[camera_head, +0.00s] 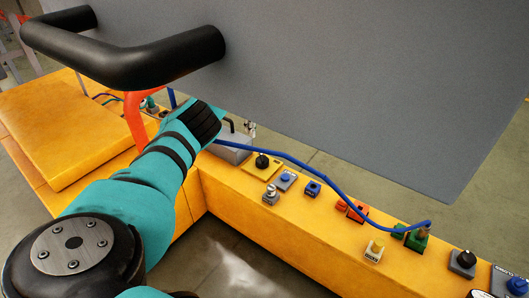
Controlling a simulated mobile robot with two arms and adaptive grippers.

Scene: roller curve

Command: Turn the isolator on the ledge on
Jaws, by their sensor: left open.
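The ledge (335,232) is a long yellow beam running from the middle to the lower right, with small controls on top. A grey box (235,152) stands at its far end, with a thin dark bent piece above it like a lever; I cannot tell surely that this is the isolator. A black knob on a yellow base (261,164) sits just right of it. My left gripper (207,119), teal with black pads, is open beside the grey box and hides part of it. I cannot tell whether they touch. My right gripper is out of view.
A large grey panel (370,80) with a black bar handle (130,60) overhangs the ledge. Another black knob (463,260) is at right. An orange bar (135,118) stands left of my gripper.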

